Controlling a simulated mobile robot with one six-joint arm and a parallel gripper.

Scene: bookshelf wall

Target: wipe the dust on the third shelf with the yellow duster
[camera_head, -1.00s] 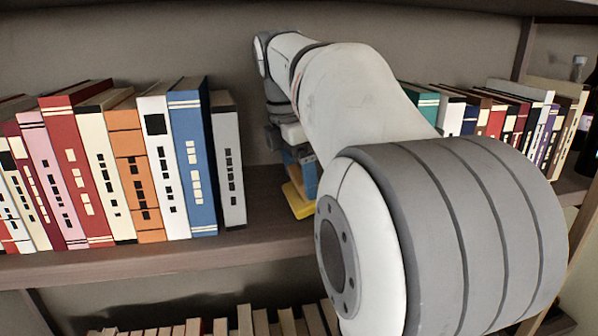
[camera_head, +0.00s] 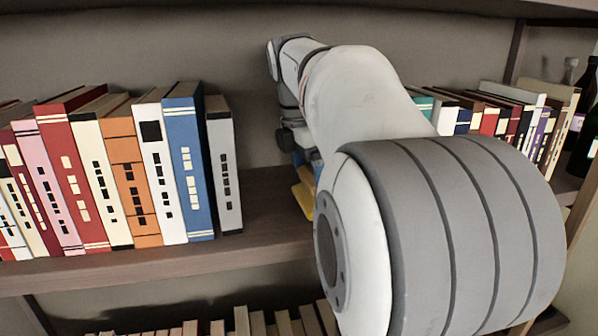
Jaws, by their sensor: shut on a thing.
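The yellow duster (camera_head: 303,194) shows as a small yellow patch low on the brown wooden shelf (camera_head: 262,205), in the gap to the right of the left book row. Most of it is hidden behind my arm. My gripper (camera_head: 304,170) shows only as a bit of blue and dark parts just above the duster, and is shut on it. The duster is at the shelf's surface; I cannot tell whether it touches. No dust can be made out on the bare board.
A row of upright books (camera_head: 120,175) fills the shelf's left side, ending in a grey book (camera_head: 224,165). Another book row (camera_head: 490,118) and dark bottles (camera_head: 584,120) stand at the right. More books (camera_head: 260,322) sit on the shelf below. Bare board lies between the rows.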

